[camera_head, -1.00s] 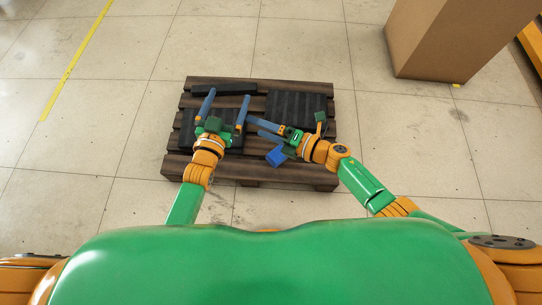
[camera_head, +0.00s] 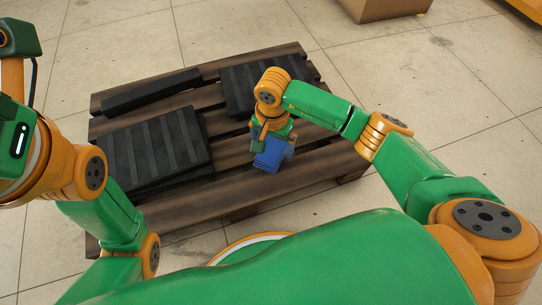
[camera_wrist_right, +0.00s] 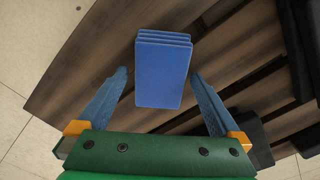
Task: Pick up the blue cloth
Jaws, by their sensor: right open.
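The blue cloth (camera_head: 268,160) looks like a folded, layered rectangular block at the near right part of the wooden pallet (camera_head: 240,196). In the right wrist view the cloth (camera_wrist_right: 160,72) is in the middle, its layered edge at the top. My right gripper (camera_head: 272,150) points down over the cloth. In the right wrist view its open blue-grey fingers (camera_wrist_right: 158,76) stand on either side of the cloth, with a visible gap on each side. My left arm is raised at the left edge of the head view, and its fingers are not seen.
Dark ribbed slabs lie on the pallet at left (camera_head: 155,150) and at the back (camera_head: 260,78). A dark bar (camera_head: 150,92) lies at the back left. A cardboard box (camera_head: 385,8) stands beyond. Tiled floor around is clear.

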